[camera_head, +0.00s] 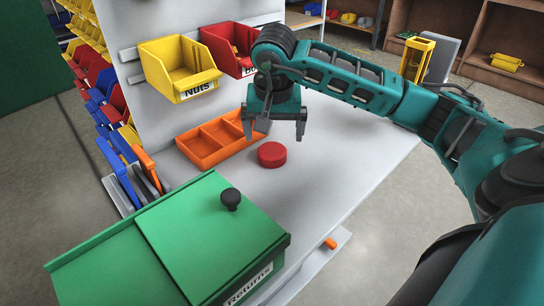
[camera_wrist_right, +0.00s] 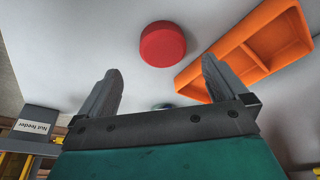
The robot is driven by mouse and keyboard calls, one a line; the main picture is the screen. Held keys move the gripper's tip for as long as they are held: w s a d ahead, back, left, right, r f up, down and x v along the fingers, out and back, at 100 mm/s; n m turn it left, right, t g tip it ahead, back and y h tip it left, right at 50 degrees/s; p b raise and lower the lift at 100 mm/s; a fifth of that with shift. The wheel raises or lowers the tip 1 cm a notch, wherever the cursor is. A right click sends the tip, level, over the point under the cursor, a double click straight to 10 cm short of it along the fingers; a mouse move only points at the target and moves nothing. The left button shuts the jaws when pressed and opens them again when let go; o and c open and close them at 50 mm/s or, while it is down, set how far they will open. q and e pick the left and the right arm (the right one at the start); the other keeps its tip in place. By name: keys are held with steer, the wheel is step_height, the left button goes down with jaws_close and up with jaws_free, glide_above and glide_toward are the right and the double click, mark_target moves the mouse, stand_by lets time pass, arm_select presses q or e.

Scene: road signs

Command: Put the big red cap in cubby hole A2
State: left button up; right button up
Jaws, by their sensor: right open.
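The big red cap (camera_head: 272,154) lies on the light grey worktop (camera_head: 330,170), next to the orange divided tray. It also shows in the right wrist view (camera_wrist_right: 162,44), ahead of the fingers and apart from them. My right gripper (camera_head: 273,132) is open and empty, with its fingers pointing down above and a little behind the cap. In the right wrist view its two fingers (camera_wrist_right: 162,85) are spread wide with nothing between them. My left gripper is in neither view. No cubby hole labelled A2 can be made out.
The orange tray (camera_head: 207,144) has several compartments. A yellow bin (camera_head: 180,68) marked Nuts and a red bin (camera_head: 226,45) hang on the panel behind. A green box (camera_head: 160,245) marked Returns, with a black knob, stands in front. The worktop right of the cap is clear.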

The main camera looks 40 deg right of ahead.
steer(key=b+x, duration=0.1)
steer(key=x, duration=0.5)
steer(key=shift+w+a+f, duration=0.1)
steer(key=shift+w+f, duration=0.1)
steer(key=shift+w, duration=0.05)
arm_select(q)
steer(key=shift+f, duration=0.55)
arm_select(e)
steer(key=shift+c, duration=0.2)
steer(key=c, duration=1.1)
step_height(320, 180, up, 16)
steer(key=p, duration=0.3)
steer(key=shift+c, duration=0.2)
arm_select(q)
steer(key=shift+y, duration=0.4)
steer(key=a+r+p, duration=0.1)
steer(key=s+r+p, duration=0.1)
steer(key=p, duration=0.1)
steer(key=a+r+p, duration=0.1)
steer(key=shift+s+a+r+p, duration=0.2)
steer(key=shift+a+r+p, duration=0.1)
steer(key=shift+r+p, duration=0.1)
arm_select(e)
step_height(320, 180, up, 12)
glide_above(272, 150)
